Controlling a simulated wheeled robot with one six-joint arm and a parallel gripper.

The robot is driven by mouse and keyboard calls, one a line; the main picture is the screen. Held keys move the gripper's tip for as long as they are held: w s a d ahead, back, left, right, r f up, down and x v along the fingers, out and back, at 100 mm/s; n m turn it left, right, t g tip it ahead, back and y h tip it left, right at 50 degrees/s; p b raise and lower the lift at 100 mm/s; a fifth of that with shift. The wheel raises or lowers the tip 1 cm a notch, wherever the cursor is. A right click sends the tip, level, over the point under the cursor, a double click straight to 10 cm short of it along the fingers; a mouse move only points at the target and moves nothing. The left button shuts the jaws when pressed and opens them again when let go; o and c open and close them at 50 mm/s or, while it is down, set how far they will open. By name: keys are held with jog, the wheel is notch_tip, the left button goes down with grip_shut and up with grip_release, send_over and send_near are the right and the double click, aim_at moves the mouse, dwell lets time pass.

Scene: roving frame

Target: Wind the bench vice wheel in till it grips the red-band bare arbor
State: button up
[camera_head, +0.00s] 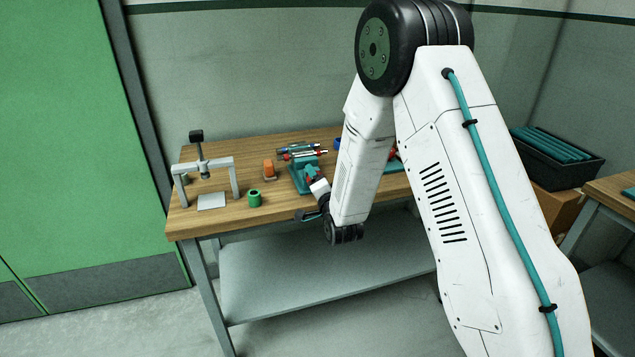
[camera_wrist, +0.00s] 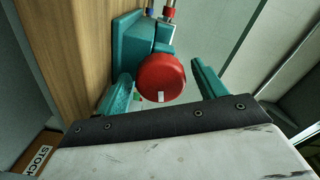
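The vice (camera_head: 301,182) is a teal block on the bench, partly hidden by my gripper (camera_head: 312,175). In the wrist view the vice body (camera_wrist: 127,38) is at the upper left. Its red round wheel (camera_wrist: 160,78) faces me, with a small white mark on its face. My teal fingers stand one on each side of the wheel, open, with a gap showing at the right. Behind the wheel, a metal shaft with a red band (camera_wrist: 168,12) runs beside one with a blue band (camera_wrist: 150,11). The jaws are hidden, so their hold on the shaft cannot be told.
A small press (camera_head: 204,164) stands at the bench's left end. A green cylinder (camera_head: 254,198) and an orange object (camera_head: 269,169) sit between it and the vice. My arm hides the bench's right part. A dark crate of teal rods (camera_head: 553,147) is at the right.

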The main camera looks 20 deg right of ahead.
jog(key=s, duration=0.7)
jog(key=shift+s, duration=0.4)
jog(key=shift+r, duration=0.1)
